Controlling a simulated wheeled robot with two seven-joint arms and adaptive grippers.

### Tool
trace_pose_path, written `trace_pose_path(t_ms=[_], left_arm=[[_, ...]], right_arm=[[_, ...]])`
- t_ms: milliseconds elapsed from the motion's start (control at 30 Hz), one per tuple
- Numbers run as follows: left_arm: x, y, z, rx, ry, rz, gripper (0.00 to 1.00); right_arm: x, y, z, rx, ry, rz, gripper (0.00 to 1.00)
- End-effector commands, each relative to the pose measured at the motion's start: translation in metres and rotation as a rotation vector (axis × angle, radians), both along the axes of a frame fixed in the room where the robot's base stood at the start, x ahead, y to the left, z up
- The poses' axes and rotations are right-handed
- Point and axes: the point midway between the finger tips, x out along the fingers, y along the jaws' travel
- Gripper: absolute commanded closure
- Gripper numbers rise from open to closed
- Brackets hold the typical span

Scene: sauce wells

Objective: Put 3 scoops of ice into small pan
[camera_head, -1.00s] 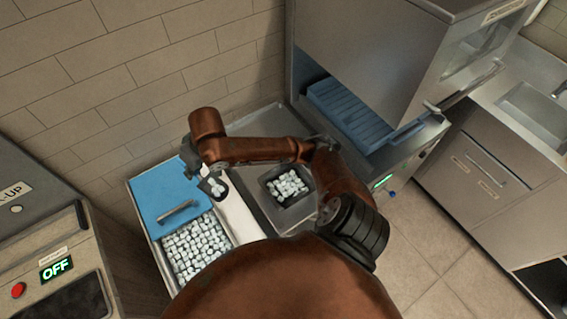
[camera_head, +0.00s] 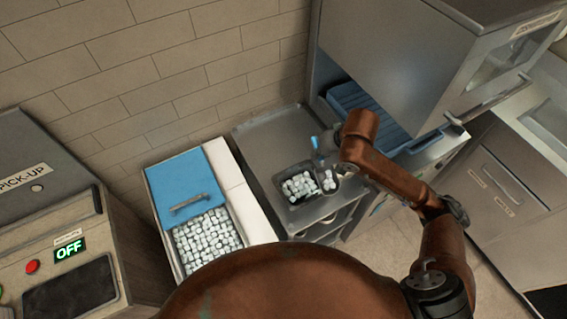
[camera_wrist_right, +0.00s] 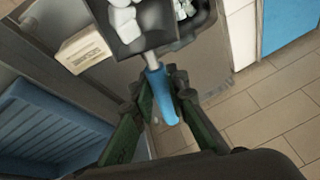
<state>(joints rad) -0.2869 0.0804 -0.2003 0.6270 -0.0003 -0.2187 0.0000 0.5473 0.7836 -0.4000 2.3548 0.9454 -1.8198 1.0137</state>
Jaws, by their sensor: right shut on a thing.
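My right gripper (camera_head: 324,147) is shut on the blue handle (camera_wrist_right: 158,90) of a scoop. The scoop's dark bowl (camera_wrist_right: 150,50) holds white ice cubes (camera_wrist_right: 123,18). In the head view, the scoop with its ice (camera_head: 328,180) is at the right side of the small dark pan (camera_head: 290,203). The pan stands on the steel counter and has several ice cubes in it. In the wrist view part of the pan (camera_wrist_right: 205,22) shows beyond the scoop; I cannot tell if they touch. The ice bin (camera_head: 244,240), full of cubes, is to the left. My left gripper is out of view.
A blue lid (camera_head: 180,178) with a handle covers the back of the ice bin. The steel counter (camera_head: 265,140) is clear behind the pan. A steel machine (camera_head: 400,60) with a blue rack (camera_head: 355,100) stands close to the right arm. A control panel reading OFF (camera_head: 69,249) is at the left.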

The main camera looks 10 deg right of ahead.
Motion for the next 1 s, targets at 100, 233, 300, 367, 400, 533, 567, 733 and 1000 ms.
trace_pose_path(t_ms=[100, 233, 300, 367, 400, 533, 567, 733, 1000], left_arm=[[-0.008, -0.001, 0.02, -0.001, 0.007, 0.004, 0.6], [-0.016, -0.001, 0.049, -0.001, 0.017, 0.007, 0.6], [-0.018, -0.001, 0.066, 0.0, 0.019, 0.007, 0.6], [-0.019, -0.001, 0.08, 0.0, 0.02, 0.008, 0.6], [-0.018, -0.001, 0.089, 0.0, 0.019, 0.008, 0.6], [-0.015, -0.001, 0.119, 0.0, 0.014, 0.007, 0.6], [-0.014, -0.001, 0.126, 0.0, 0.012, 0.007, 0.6], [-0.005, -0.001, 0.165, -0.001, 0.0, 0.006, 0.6], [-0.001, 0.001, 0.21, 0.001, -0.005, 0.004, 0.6]], right_arm=[[0.004, 0.015, 0.007, 0.003, 0.0, 0.085, 1.0], [0.01, 0.041, 0.01, 0.002, 0.002, 0.252, 1.0], [0.013, 0.057, 0.009, 0.002, 0.001, 0.358, 1.0], [0.015, 0.07, 0.008, 0.002, 0.001, 0.446, 1.0], [0.016, 0.08, 0.007, 0.002, 0.0, 0.503, 1.0], [0.017, 0.106, 0.003, 0.0, 0.001, 0.687, 1.0], [0.017, 0.112, 0.002, 0.001, 0.0, 0.729, 1.0], [0.015, 0.144, -0.005, -0.001, 0.0, 0.958, 1.0], [0.01, 0.176, -0.016, -0.001, -0.003, 1.232, 1.0]])
